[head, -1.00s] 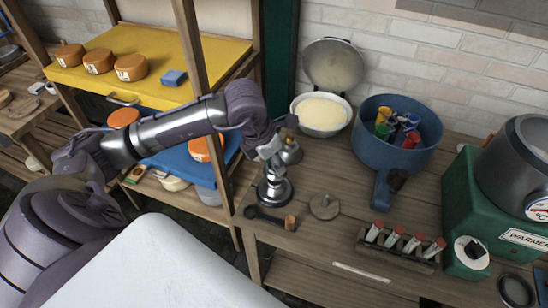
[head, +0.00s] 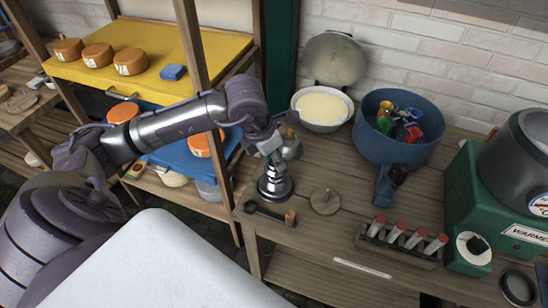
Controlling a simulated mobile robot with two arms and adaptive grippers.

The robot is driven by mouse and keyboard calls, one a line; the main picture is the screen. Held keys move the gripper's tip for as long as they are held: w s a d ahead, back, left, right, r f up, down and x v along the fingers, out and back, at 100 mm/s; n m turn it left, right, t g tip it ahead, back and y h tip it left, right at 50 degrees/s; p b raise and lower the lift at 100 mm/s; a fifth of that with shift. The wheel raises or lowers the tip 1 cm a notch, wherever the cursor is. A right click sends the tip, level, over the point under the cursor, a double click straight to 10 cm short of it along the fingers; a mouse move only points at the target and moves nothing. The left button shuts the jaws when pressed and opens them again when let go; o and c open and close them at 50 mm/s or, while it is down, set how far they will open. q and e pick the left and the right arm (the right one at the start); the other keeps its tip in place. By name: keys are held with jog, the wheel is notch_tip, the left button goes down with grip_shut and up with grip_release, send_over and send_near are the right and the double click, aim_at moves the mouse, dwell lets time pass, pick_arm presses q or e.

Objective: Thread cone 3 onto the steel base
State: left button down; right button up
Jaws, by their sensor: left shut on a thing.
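The steel base (head: 275,194) stands upright on the wooden bench, with shiny ring-like metal parts stacked above its wide foot. My left gripper (head: 271,156) is directly over it, pointing down. The gripper is shut on a small metal piece at the top of the stack, which I take to be cone 3. The fingers hide most of this piece, so I cannot tell how far it sits around the base's post. My right gripper is not in view.
A dark-handled tool (head: 266,213) and a wooden disc (head: 324,201) lie in front. A white bowl (head: 322,108), blue pot (head: 389,146), vial rack (head: 397,249) and green warmer (head: 462,205) crowd the bench.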

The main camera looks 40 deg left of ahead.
aim_at(274, 167)
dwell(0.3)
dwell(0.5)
pick_arm(q)
jog(key=shift+b, duration=0.35)
jog(key=shift+f, duration=0.15)
jog(key=shift+f+b, duration=0.25)
jog(key=shift+b, duration=0.3)
jog(key=shift+f+b, duration=0.6)
jog(key=shift+b, duration=0.1)
dwell(0.5)
jog(key=shift+f+b, duration=0.75)
jog(key=shift+b, duration=0.15)
jog(key=c, duration=0.7)
grip_release()
